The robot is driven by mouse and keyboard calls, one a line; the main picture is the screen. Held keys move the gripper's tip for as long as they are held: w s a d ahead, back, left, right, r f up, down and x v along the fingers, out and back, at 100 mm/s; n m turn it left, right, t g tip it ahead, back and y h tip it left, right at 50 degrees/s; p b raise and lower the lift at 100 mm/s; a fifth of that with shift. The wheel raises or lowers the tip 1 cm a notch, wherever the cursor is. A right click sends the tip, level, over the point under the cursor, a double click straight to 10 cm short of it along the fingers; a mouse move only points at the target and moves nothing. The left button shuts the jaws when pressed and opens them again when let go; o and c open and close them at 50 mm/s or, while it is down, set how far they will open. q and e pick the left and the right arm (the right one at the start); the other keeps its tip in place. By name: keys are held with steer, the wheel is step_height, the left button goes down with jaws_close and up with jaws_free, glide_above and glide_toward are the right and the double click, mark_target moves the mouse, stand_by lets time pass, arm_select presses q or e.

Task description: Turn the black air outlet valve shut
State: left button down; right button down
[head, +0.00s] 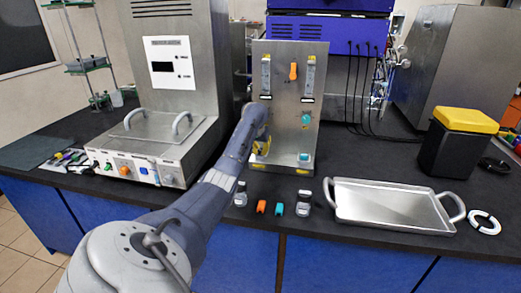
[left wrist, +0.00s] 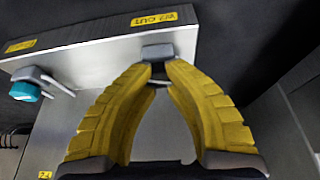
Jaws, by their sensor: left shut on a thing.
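The steel panel (head: 285,130) stands upright on the dark bench. My left gripper (head: 262,147) is at the panel's lower left, with its arm coming in from the front left. In the left wrist view, the two yellow fingers (left wrist: 158,74) close at their tips on the small black air outlet valve (left wrist: 157,70). The valve sits at a grey fitting (left wrist: 157,51), beside a yellow label (left wrist: 154,19). The fingers hide much of the valve, so its exact angle is hard to tell. In the head view the arm and gripper cover it. My right gripper is not in view.
A teal valve (head: 305,158) is at the panel's lower right. An orange knob (head: 293,71) and flow tubes are higher up. Small bottles and orange and teal pieces lie in front. A steel tray (head: 395,222) is at right; a bench instrument (head: 150,150) is at left.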

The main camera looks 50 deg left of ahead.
arm_select(q)
steer(key=m+h, duration=0.1)
steer(key=m, duration=0.2)
steer(key=m+h, duration=0.1)
steer(key=m, duration=0.2)
steer(key=shift+s+a+f+t, duration=0.1)
steer(key=shift+t, duration=0.2)
steer(key=m+h, duration=0.2)
steer(key=m, duration=0.3)
steer(key=shift+f+m, duration=0.1)
steer(key=shift+m, duration=0.2)
steer(key=c, duration=1.2)
jaws_free()
steer(key=shift+o, duration=0.5)
steer(key=shift+a, duration=0.1)
steer(key=shift+r, duration=0.2)
steer(key=v, duration=1.1)
steer(key=shift+a+r, duration=0.25)
steer(key=shift+r, duration=0.15)
